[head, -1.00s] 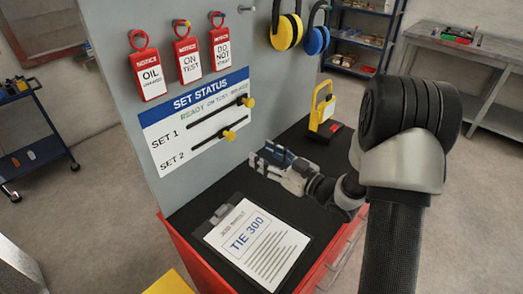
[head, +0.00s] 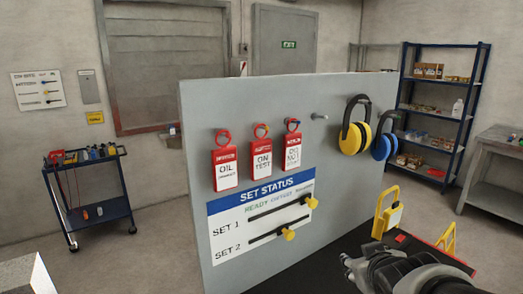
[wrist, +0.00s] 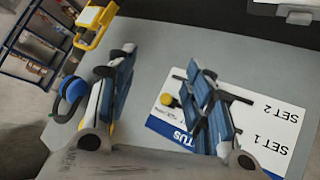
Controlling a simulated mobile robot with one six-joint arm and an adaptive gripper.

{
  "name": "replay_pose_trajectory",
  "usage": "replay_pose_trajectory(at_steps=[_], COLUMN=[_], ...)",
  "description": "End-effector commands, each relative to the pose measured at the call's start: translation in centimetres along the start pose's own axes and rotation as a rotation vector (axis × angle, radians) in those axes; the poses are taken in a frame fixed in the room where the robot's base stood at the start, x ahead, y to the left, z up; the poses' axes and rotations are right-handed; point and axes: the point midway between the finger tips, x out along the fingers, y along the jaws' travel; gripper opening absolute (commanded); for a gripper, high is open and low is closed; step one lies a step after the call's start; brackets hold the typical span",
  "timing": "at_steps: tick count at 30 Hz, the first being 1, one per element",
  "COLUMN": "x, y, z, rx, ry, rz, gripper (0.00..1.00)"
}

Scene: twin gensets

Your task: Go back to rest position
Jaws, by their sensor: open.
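My gripper (head: 348,266) is at the lower right of the head view, in front of the grey board and above the black bench top. In the wrist view my gripper (wrist: 165,90) has its two blue-padded fingers spread wide apart, with nothing between them. The board's grey face shows behind the gap. My forearm runs off the lower right of the head view.
The grey board (head: 350,200) carries red tags (head: 263,160), the SET STATUS panel (head: 232,240) with yellow knobs, and yellow (head: 351,140) and blue (head: 382,147) ear defenders. A yellow-handled item (head: 391,217) stands on the black bench top (head: 345,243). Shelves (head: 433,118) stand behind.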

Motion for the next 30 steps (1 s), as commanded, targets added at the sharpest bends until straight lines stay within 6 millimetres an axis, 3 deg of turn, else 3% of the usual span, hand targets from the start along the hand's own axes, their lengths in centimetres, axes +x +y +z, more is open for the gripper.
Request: replay_pose_trajectory(at_steps=[1,9,15,20,30], x=[-2.1,-12.1,-17.1,-18.5,-18.6], y=[-0.4,-4.6,-7.9,-8.8,-8.9], z=[0.7,8.1,12.3,13.5,13.5], rx=[0.022,0.148,0.185,0.191,0.192], ry=[-0.037,-0.308,-0.441,-0.480,-0.483], rz=[0.006,-0.067,-0.163,-0.193,-0.194], gripper=[0.47,0.47,0.47,0.47,0.47])
